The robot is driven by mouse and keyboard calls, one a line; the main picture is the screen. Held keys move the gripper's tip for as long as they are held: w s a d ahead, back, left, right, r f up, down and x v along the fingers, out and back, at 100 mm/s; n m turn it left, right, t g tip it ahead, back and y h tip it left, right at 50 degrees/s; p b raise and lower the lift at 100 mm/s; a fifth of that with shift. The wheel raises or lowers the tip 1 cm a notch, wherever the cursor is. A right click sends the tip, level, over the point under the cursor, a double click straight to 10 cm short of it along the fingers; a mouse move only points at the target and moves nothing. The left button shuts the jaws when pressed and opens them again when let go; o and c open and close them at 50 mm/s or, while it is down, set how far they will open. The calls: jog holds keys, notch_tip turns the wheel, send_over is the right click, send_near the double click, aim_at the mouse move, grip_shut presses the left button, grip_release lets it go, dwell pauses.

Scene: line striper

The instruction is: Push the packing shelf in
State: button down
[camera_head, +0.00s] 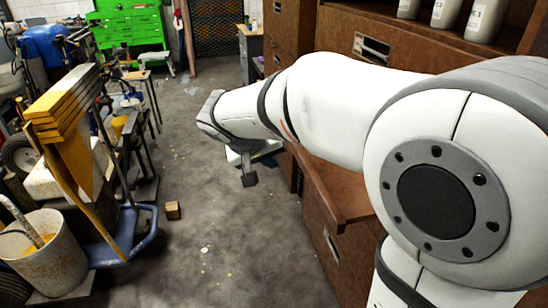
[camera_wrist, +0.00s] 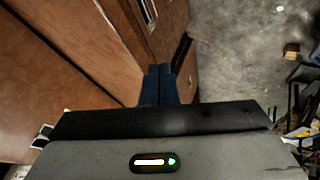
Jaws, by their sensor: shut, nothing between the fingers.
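The packing shelf appears to be the brown wooden board (camera_head: 338,190) that juts out from the cabinet in the head view, partly hidden behind my white arm. My gripper (camera_head: 249,181) points down beyond the far end of this board, on the aisle side. The gripper looks shut and empty, with its dark fingers together in the wrist view (camera_wrist: 160,72). Brown wood panels (camera_wrist: 95,40) fill the left of the wrist view. I cannot tell there whether the fingers touch the wood.
The brown cabinet (camera_head: 345,245) has drawers with metal handles along the right, with white bottles (camera_head: 447,12) on top. A cart with yellow boards (camera_head: 65,95) and a white bucket (camera_head: 38,255) stand at left. A small wooden block (camera_head: 173,210) lies on the floor. The central aisle is mostly clear.

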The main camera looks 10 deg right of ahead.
jog(key=w+d+f+p, duration=0.1)
jog(key=w+d+f, duration=0.2)
jog(key=d+f, duration=0.3)
jog(key=shift+w+d+f, duration=0.25)
jog(key=shift+w+d, duration=0.1)
jog(key=shift+d, duration=0.45)
